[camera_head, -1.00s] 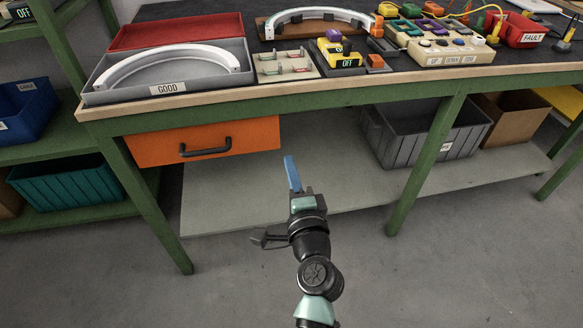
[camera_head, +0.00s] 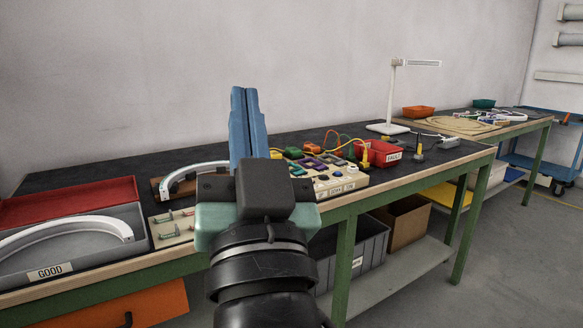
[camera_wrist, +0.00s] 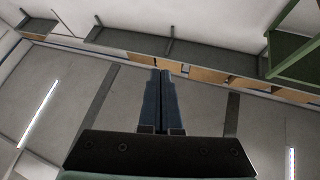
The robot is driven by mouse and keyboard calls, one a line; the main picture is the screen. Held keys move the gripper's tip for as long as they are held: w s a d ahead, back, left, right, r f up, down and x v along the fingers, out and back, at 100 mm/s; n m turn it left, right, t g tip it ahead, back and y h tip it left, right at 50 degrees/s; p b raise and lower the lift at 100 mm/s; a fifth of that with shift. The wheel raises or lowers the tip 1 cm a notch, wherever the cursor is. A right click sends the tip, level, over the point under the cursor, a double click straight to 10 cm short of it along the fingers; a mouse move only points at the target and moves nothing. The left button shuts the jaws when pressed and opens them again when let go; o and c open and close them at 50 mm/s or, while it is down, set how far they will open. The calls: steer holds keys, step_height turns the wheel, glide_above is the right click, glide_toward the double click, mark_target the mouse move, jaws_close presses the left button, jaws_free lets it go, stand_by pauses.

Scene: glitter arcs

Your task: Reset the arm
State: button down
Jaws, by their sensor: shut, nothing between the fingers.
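My gripper (camera_head: 243,93) points upward in the head view, raised in front of the workbench. Its two blue fingers are together with nothing between them. In the wrist view the shut fingers (camera_wrist: 161,72) point toward the upper wall and ceiling of the room. My gripper and wrist hide part of the bench top, including part of the white arc on the brown board. No object is touching the fingers.
The workbench (camera_head: 335,209) holds a grey GOOD tray (camera_head: 138,242) with a white arc (camera_head: 70,227), a control panel (camera_head: 340,182), a red FAULT bin (camera_head: 378,153) and a white lamp (camera_head: 390,95). A second table (camera_head: 545,121) stands farther right. Space above the bench is clear.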

steer(key=s+d+r+t+h+p, duration=0.1)
steer(key=s+d+r+t+h, duration=0.3)
steer(key=s+r, duration=0.5)
step_height(320, 180, up, 33)
steer(key=w+g+p, duration=0.1)
steer(key=p, duration=3.2)
steer(key=shift+h+p, duration=0.4)
steer(key=shift+r, duration=0.1)
